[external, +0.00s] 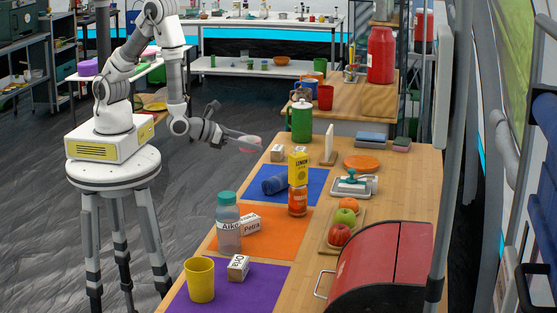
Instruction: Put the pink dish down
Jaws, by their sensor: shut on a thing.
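My gripper (240,138) reaches out to the right from my arm and is shut on the dish. The dish appears held in the air at about the height of the tabletop or a little above. Its exact tilt and its distance from the table edge cannot be told from this view. The wooden table (290,270) runs from the front toward the back right.
A blue mat (313,190), an orange mat (275,222) and a purple mat (263,295) lie on the table with bottles, boxes and a yellow cup (200,279). A red bread box (390,265) fills the front right.

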